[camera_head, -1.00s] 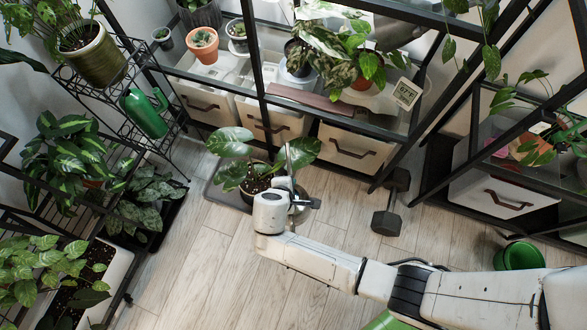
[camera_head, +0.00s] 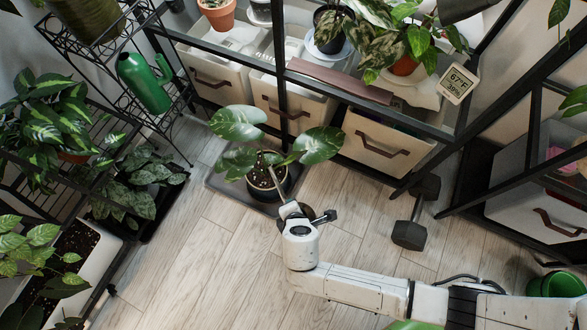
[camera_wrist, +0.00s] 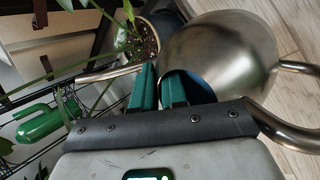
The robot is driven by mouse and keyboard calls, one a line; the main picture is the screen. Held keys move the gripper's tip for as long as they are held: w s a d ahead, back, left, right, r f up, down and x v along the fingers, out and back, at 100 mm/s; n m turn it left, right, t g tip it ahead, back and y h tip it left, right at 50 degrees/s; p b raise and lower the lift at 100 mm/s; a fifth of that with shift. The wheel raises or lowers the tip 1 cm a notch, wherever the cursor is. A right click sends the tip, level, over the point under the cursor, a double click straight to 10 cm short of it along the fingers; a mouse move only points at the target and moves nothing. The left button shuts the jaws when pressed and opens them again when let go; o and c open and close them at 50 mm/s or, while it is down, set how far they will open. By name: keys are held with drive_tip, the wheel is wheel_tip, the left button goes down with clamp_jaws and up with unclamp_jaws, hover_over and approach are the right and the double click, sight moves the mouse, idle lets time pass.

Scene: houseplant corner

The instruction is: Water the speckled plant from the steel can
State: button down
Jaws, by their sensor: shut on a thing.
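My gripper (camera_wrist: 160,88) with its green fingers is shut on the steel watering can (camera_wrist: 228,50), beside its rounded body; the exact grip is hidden. The can's thin spout (camera_wrist: 112,72) points left in the wrist view, and its handle (camera_wrist: 275,128) curves at right. In the head view my wrist hides most of the can, and the thin spout (camera_head: 273,178) shows across the soil of a pot. That pot holds a plant with large, pale-speckled leaves (camera_head: 237,124). Its soil (camera_wrist: 143,40) also shows in the wrist view. No water is visible.
The potted plant stands on a grey tray (camera_head: 225,192) before the shelf drawers (camera_head: 385,145). A dumbbell (camera_head: 415,215) lies to the right. A green can (camera_head: 145,82) sits on a wire stand at left. Another speckle-leaved plant (camera_head: 140,180) stands below it. Open floor (camera_head: 200,260) lies in front.

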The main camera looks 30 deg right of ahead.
sight(285, 199)
drive_tip(key=shift+g, duration=0.3)
drive_tip(key=shift+w+a+f+b, duration=0.1)
drive_tip(key=shift+w+f+b, duration=0.85)
drive_tip(key=shift+w+b, duration=0.2)
drive_tip(key=shift+w+f+b, duration=0.9)
drive_tip(key=shift+w+b, duration=0.25)
drive_tip(key=shift+w+r+p, duration=0.25)
drive_tip(key=shift+p, duration=0.05)
drive_tip(key=shift+s+f, duration=0.1)
drive_tip(key=shift+f, duration=0.1)
drive_tip(key=shift+r+g+p, duration=0.2)
drive_tip(key=shift+g+p, duration=0.4)
drive_tip(key=shift+p, duration=0.05)
drive_tip(key=shift+s+f+p, duration=0.1)
drive_tip(key=shift+s+p, duration=0.05)
drive_tip(key=shift+p, duration=0.2)
drive_tip(key=shift+g+p, duration=0.4)
drive_tip(key=shift+p, duration=0.2)
drive_tip(key=shift+g+p, duration=0.8)
drive_tip(key=shift+p, duration=0.1)
idle(0.7)
drive_tip(key=shift+f+g+p, duration=0.2)
drive_tip(key=shift+g+p, duration=0.1)
drive_tip(key=shift+g, duration=0.2)
idle(1.2)
